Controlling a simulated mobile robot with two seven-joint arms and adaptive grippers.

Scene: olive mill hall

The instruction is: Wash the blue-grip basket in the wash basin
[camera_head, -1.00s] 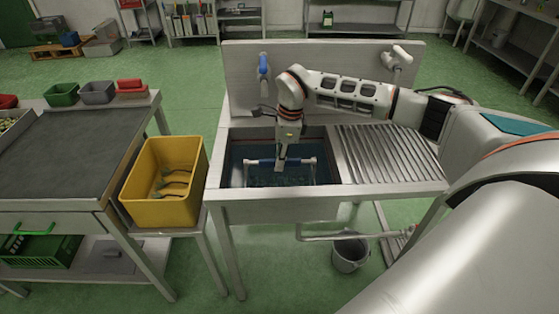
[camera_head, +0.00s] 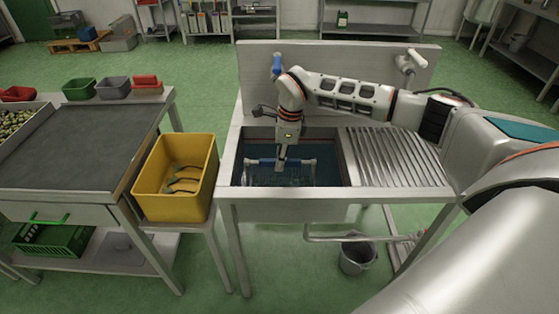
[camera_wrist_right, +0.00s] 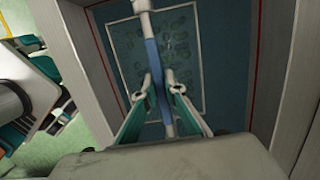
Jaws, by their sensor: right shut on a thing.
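The blue-grip basket (camera_head: 298,180) hangs down inside the wash basin (camera_head: 334,192), in the dark water. Its blue bar grip (camera_head: 300,162) spans between pale uprights near rim height. My right gripper (camera_head: 281,165) points down into the basin and is shut on the middle of that grip. In the right wrist view, the two green-sided fingers (camera_wrist_right: 162,82) close around the blue grip (camera_wrist_right: 151,52), with the basket's pale rectangular rim (camera_wrist_right: 204,55) below. How deep the basket sits is hard to tell. My left gripper is out of view.
A ribbed drainboard (camera_head: 395,160) adjoins the basin on the right. A yellow crate (camera_head: 160,200) holding several dark-handled items stands close on the left, beside a dark-topped table (camera_head: 80,150). A blue-handled tap (camera_head: 277,66) and a white one (camera_head: 417,60) are on the backsplash.

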